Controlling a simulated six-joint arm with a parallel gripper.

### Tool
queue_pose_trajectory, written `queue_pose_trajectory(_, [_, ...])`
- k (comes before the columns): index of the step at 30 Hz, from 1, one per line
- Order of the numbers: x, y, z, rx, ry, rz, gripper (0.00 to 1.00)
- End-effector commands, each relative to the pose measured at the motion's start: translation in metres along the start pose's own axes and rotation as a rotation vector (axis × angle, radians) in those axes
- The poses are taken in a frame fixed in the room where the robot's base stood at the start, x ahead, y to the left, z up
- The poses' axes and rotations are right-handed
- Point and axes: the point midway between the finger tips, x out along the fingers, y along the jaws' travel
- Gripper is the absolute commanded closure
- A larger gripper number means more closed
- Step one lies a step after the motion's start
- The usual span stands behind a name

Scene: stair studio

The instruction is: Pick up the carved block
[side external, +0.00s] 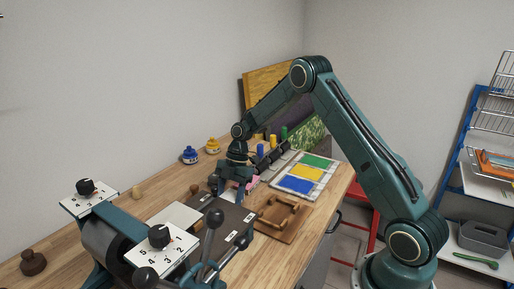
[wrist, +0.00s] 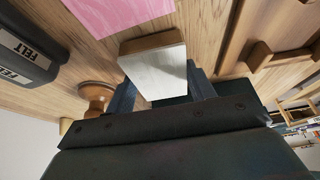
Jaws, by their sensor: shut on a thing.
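The carved block (wrist: 155,72) shows in the wrist view as a small wooden block with a pale grey-white face and a brown side. My gripper (wrist: 163,88) is shut on it, with one finger on each side. No carving can be made out on the face. Whether the block touches the bench is unclear.
A pink sheet (wrist: 120,12) lies beyond the block. A wooden frame (side external: 282,214) lies to the right, near the bench's front edge. A tray with blue, yellow and green panels (side external: 305,174) is behind it. The press (side external: 115,235) fills the left foreground. Ink bottles (side external: 190,156) stand at the back.

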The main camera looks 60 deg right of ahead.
Motion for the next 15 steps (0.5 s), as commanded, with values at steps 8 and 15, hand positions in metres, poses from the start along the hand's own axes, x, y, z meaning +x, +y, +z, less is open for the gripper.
queue_pose_trajectory(8, [-0.027, 0.001, -0.011, -0.001, -0.001, 0.004, 0.70])
queue_pose_trajectory(15, [-0.070, 0.001, -0.028, -0.002, -0.001, 0.006, 0.70])
